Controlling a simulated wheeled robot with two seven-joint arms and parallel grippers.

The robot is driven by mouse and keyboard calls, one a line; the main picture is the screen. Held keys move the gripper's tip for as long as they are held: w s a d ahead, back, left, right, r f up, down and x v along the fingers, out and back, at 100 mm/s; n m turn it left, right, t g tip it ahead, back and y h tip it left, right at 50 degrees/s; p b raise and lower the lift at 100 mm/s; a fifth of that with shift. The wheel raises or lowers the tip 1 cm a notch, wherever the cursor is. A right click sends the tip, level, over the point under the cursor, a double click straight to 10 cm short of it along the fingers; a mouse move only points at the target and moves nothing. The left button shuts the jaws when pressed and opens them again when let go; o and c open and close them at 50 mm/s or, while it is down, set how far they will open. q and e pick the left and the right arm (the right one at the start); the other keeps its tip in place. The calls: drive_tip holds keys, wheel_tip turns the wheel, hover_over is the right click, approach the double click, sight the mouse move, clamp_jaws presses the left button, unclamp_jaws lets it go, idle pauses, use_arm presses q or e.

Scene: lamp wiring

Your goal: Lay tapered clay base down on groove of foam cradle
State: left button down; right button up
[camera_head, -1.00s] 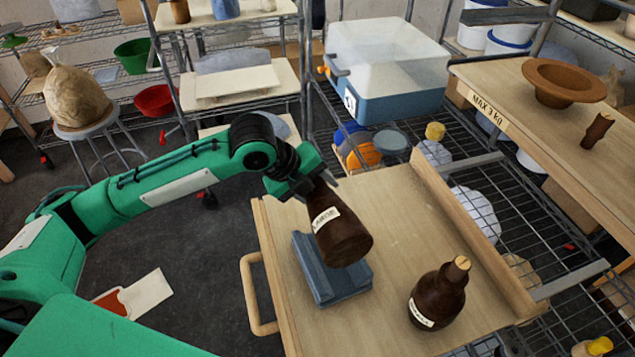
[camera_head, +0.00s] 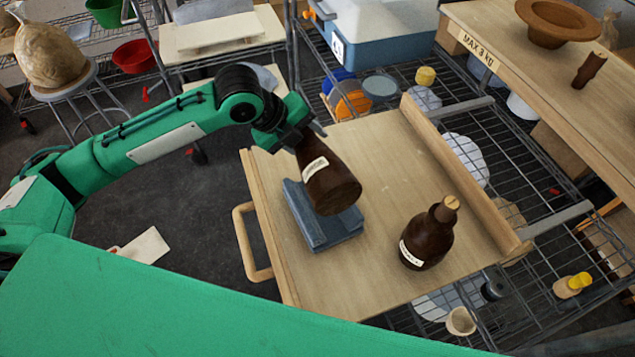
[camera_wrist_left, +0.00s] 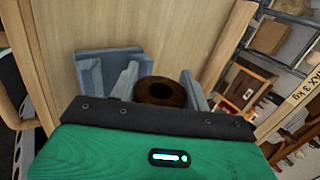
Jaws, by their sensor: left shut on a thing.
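The tapered clay base (camera_head: 332,182) is dark brown with a white label. My left gripper (camera_head: 303,138) is shut on its narrow upper end. The base is tilted, its wide end down and to the right, over the blue-grey foam cradle (camera_head: 318,233). It hides part of the cradle and its groove; I cannot tell whether they touch. My right gripper is not in view.
A brown corked bottle (camera_head: 428,236) stands upright on the wooden cart top (camera_head: 385,285), right of the cradle. A raised wooden edge (camera_head: 465,180) runs along the right side and a handle (camera_head: 243,240) sticks out left. Bare wood lies between the cradle and the bottle.

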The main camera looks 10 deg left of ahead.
use_arm(q)
drive_tip(key=shift+f, duration=0.1)
drive_tip(key=shift+f+b, duration=0.85)
drive_tip(key=shift+f, duration=2.15)
drive_tip(key=shift+f, duration=0.3)
drive_tip(key=shift+f+b, duration=0.25)
drive_tip(key=shift+b, duration=0.05)
